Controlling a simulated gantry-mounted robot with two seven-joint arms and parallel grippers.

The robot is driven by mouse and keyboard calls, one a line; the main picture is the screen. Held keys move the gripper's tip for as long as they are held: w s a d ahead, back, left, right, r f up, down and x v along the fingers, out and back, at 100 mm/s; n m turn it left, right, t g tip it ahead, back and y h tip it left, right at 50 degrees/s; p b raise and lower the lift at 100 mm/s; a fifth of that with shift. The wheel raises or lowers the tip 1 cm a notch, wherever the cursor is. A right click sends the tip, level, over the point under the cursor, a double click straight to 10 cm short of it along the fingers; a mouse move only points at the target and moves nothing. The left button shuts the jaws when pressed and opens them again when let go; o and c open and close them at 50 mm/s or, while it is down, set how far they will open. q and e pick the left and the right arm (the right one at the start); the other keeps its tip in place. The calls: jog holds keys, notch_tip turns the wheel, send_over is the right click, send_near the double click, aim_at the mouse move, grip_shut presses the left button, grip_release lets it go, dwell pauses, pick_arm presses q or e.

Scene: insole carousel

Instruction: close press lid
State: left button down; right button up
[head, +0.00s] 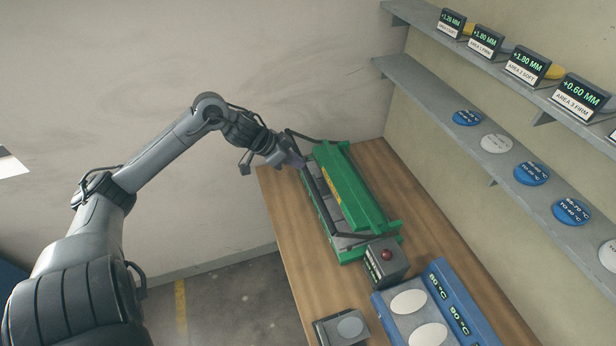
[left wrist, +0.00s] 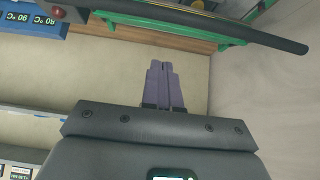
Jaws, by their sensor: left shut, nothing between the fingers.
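The green press (head: 352,252) stands on the wooden table. Its long green lid (head: 347,187) appears raised and leaning toward the shelf side, with grey plates showing below and in front of it. My left gripper (head: 300,163) is at the far left end of the press, its tips close to the frame; I cannot tell from this view if they touch. In the left wrist view the purple-grey fingers (left wrist: 164,80) are together and empty. A dark bar (left wrist: 230,29) and green press parts (left wrist: 140,33) show beyond them, apart from the fingers in that picture. My right gripper is not in view.
A box with a red button (head: 387,256) stands at the near end of the press. A blue tray (head: 447,289) with white ovals and a small dark box (head: 329,325) are nearer. Shelves (head: 430,98) with discs and labels line the right wall.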

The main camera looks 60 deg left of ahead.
pick_arm(q)
jog(key=w+f, duration=0.3)
jog(key=f, duration=0.5)
jog(key=shift+w+d, duration=0.15)
jog(key=shift+d, duration=0.3)
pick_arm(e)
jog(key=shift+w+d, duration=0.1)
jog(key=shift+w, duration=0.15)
pick_arm(q)
jog(key=shift+f, duration=0.1)
